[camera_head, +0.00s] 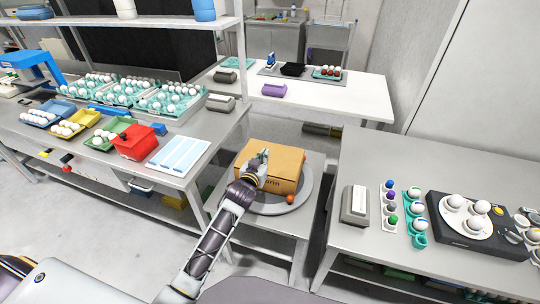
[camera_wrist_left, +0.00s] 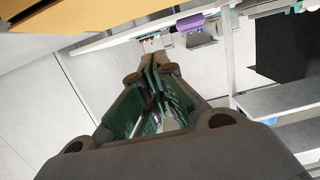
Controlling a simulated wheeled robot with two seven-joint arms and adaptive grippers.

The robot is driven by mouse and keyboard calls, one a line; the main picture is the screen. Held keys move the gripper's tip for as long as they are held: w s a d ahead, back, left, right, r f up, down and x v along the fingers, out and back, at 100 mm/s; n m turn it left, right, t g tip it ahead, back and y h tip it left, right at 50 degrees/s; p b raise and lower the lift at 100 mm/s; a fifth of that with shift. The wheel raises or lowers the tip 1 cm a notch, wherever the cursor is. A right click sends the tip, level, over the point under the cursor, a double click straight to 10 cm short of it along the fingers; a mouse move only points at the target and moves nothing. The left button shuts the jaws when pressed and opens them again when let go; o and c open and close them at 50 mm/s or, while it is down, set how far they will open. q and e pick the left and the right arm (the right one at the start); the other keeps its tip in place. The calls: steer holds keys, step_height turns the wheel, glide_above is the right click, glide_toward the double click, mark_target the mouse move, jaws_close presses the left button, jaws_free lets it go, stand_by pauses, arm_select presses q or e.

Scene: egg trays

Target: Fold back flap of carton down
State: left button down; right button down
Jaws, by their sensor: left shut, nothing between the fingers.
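The brown carton (camera_head: 285,171) sits on a round grey turntable (camera_head: 283,208) on a small stand in the middle of the head view. Its top looks flat, and I cannot make out a separate back flap. My left gripper (camera_head: 263,156) is over the left part of the carton's top in the head view; I cannot tell if it touches. In the left wrist view the gripper (camera_wrist_left: 152,65) is shut and empty. A brown cardboard edge (camera_wrist_left: 70,12) shows at the upper left there. My right gripper is not in view.
An orange-red ball (camera_head: 291,199) lies at the turntable's front edge. The left table (camera_head: 205,150) holds egg trays and a red box (camera_head: 136,142). The right table (camera_head: 375,255) holds a grey device (camera_head: 355,205) and a black egg device (camera_head: 478,228).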

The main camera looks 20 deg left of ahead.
arm_select(q)
glide_above(270, 160)
steer(key=shift+s+f, duration=0.3)
steer(key=shift+f, duration=0.3)
steer(key=shift+w+f, duration=0.2)
steer(key=shift+f, duration=1.85)
